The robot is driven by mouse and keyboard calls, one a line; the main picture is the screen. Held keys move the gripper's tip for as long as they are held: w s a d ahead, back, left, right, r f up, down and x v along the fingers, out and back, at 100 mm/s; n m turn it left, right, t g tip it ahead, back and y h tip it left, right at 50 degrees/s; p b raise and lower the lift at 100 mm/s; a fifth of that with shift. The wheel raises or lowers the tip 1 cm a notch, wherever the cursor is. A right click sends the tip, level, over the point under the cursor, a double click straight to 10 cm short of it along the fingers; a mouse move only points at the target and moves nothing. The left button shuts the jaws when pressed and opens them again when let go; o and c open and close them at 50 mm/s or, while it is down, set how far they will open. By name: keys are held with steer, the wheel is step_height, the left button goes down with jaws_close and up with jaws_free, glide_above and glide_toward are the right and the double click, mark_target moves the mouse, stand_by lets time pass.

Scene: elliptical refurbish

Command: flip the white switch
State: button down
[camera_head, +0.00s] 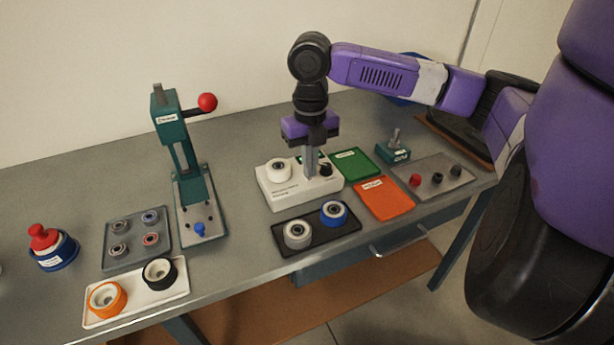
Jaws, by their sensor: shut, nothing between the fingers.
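A white box (298,196) with a label on its front stands at the middle of the workbench. A white wheel (279,170) sits on its left top, and a small black part (325,170) on its right top. My gripper (311,174) points straight down over the right half of this box. It is shut and empty, with its tips at or just above the box top; contact cannot be told. I cannot make out a white switch; the fingers hide part of the box top. A teal block (393,153) with a grey upright stub stands to the right.
A black tray (316,237) with two wheels lies in front of the box. Green (352,163) and orange (384,198) pads and a grey panel (452,186) with knobs lie right. A teal press (183,165) with a red ball stands left, near other wheel trays.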

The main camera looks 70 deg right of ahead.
steer(key=shift+f+b, duration=0.4)
steer(key=shift+f, duration=0.3)
stand_by(0.3)
steer(key=shift+r, duration=0.1)
steer(key=shift+r+p, duration=2.95)
steer(key=shift+r, duration=0.55)
steer(key=shift+f, duration=0.1)
